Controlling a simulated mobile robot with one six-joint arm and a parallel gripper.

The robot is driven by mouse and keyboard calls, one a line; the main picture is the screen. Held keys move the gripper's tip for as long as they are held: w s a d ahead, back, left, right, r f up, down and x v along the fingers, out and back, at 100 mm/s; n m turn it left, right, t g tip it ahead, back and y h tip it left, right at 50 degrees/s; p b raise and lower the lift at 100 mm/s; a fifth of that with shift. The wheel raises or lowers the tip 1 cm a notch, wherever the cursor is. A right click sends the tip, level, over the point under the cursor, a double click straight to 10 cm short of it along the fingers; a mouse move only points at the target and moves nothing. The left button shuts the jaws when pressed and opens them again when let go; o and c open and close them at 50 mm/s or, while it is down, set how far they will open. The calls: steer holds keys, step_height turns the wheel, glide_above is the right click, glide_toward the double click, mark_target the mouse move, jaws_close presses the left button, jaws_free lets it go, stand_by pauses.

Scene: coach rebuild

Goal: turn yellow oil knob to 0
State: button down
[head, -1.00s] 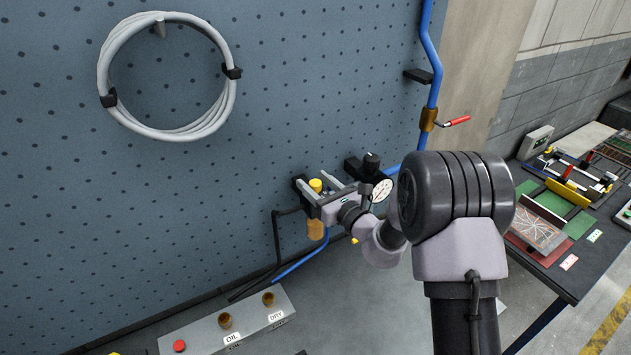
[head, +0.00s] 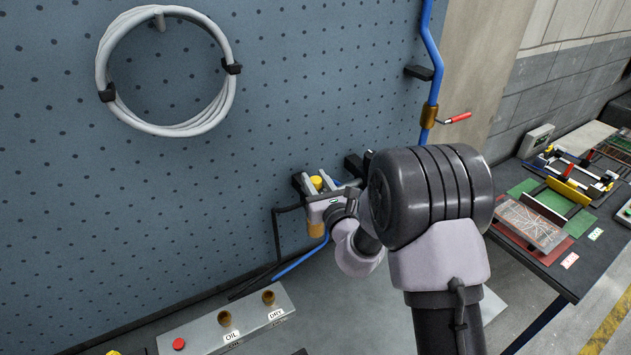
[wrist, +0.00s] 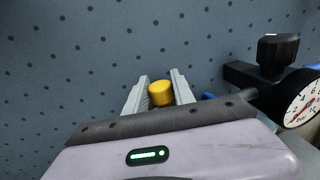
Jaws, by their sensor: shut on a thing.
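The yellow oil knob (head: 317,182) sits on top of the oil unit on the blue pegboard, above an amber bowl (head: 316,229). In the wrist view the knob (wrist: 160,93) stands between the two grey fingers of my gripper (wrist: 159,90). My gripper (head: 316,183) reaches it from the front right and is shut on the knob. The knob's scale marks and its present setting cannot be read. The arm hides part of the unit's right side in the head view.
A black knob (wrist: 277,50) and a pressure gauge (wrist: 303,103) stand close on the right. A blue pipe with a red-handled valve (head: 429,117) runs up the board. A grey box labelled OIL and DRY (head: 215,318) lies below. A hose coil (head: 165,130) hangs upper left.

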steer(key=c, duration=1.1)
jaws_free()
steer(key=shift+o, duration=0.2)
steer(key=p+v, duration=0.5)
steer(key=v, duration=1.2)
steer(key=shift+s, duration=0.25)
steer(key=shift+w+d, duration=0.1)
